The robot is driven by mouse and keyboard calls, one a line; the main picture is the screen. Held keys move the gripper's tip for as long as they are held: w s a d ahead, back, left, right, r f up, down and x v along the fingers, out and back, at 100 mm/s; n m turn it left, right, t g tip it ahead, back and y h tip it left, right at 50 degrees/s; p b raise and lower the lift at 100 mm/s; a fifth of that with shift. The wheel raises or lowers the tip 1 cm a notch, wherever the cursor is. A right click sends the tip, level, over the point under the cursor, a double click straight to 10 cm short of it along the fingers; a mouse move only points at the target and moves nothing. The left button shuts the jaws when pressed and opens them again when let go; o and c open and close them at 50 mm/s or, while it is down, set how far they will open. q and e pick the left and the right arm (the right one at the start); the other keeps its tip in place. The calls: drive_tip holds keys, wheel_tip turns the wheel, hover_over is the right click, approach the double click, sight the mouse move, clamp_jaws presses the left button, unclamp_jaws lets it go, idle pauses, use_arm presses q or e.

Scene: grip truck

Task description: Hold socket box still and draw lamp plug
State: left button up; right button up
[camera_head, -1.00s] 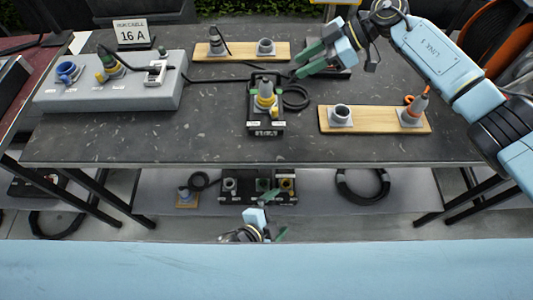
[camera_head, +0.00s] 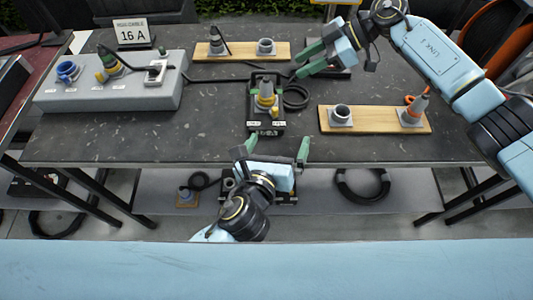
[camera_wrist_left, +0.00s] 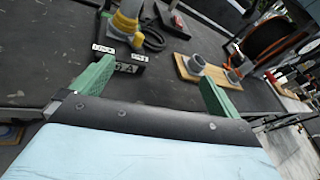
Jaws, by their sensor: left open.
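A black socket box (camera_head: 267,128) stands in the middle of the dark table, with white labels on its front. A grey and yellow plug (camera_head: 264,94) stands upright on it; I cannot tell whether it is the lamp's. My left gripper (camera_head: 271,150) is open and empty at the table's front edge, just in front of the box. In the left wrist view, the box (camera_wrist_left: 119,55) and the plug (camera_wrist_left: 127,18) lie beyond the spread fingers (camera_wrist_left: 155,85). My right gripper (camera_head: 310,58) is open at the back, right of the box and apart from it.
A grey panel (camera_head: 130,98) with sockets and a plug stands at the left. Wooden boards with plugs and sockets lie at the back (camera_head: 240,52) and right (camera_head: 375,128). A black cable coil (camera_head: 297,97) lies beside the box. The table's front left is clear.

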sight(267, 124)
use_arm(q)
drive_tip(key=w+f+y, duration=0.1)
drive_tip(key=w+f, duration=0.1)
drive_tip(key=w, duration=0.1)
drive_tip(key=w+a+f+y, duration=0.1)
drive_tip(key=w+f+y, duration=0.1)
drive_tip(key=w, duration=0.1)
drive_tip(key=w+a+f+y, duration=0.1)
drive_tip(key=w+f+y, duration=0.1)
drive_tip(key=w, duration=0.2)
drive_tip(key=shift+a+n+g, duration=0.1)
drive_tip(key=shift+n+g, duration=0.2)
drive_tip(key=shift+g, duration=0.1)
